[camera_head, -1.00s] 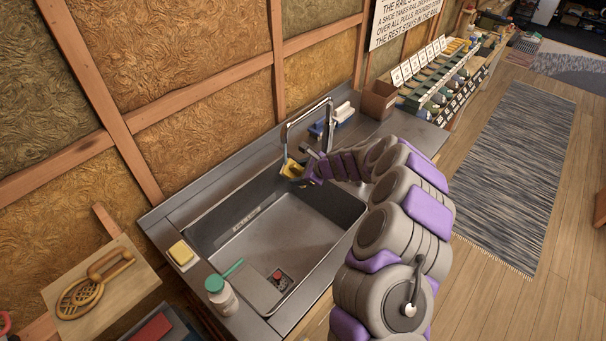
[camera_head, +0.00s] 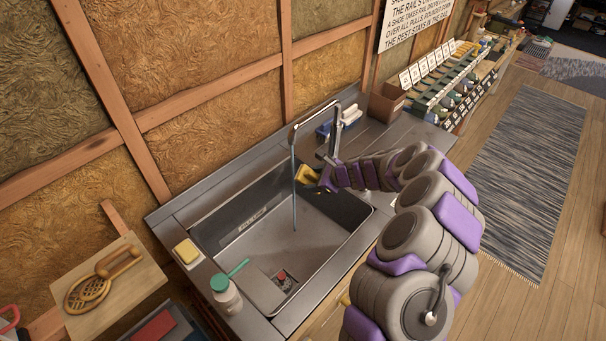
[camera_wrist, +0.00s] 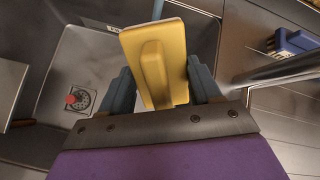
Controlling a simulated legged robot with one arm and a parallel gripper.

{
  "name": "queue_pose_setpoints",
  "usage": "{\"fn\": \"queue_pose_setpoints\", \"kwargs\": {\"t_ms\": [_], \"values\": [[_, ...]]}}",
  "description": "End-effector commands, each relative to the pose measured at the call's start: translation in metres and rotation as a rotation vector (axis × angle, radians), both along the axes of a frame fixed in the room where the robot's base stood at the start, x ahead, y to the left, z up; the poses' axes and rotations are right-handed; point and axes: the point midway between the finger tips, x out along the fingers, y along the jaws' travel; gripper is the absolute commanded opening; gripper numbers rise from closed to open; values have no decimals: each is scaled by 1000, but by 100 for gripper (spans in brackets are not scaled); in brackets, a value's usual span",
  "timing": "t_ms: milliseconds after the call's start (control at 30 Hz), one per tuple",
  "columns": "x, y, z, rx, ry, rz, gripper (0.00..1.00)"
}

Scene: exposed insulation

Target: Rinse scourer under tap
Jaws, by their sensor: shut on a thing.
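The yellow scourer (camera_head: 305,175) is held in my gripper (camera_head: 319,179) over the back right part of the sink. In the wrist view the scourer (camera_wrist: 155,65) stands between the two blue-grey fingers of my gripper (camera_wrist: 160,85), which are shut on it. The tap (camera_head: 317,122) arches over the sink (camera_head: 308,232) from its back right. A thin blue stream of water (camera_head: 294,190) falls from the spout to the basin floor. The scourer is just right of the stream and looks apart from it in the head view.
A yellow sponge (camera_head: 186,252) lies on the left rim. The drain (camera_wrist: 78,99) has a red centre. The basin middle is clear.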

Motion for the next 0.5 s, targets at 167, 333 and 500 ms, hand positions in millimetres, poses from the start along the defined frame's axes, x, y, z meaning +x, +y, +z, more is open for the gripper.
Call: {"fn": "queue_pose_setpoints", "kwargs": {"t_ms": [167, 333, 500], "values": [[-8, -11, 1, 0, 1, 0, 28], [-15, -21, 1, 1, 1, 0, 28], [-21, -32, 1, 0, 0, -2, 28]]}}
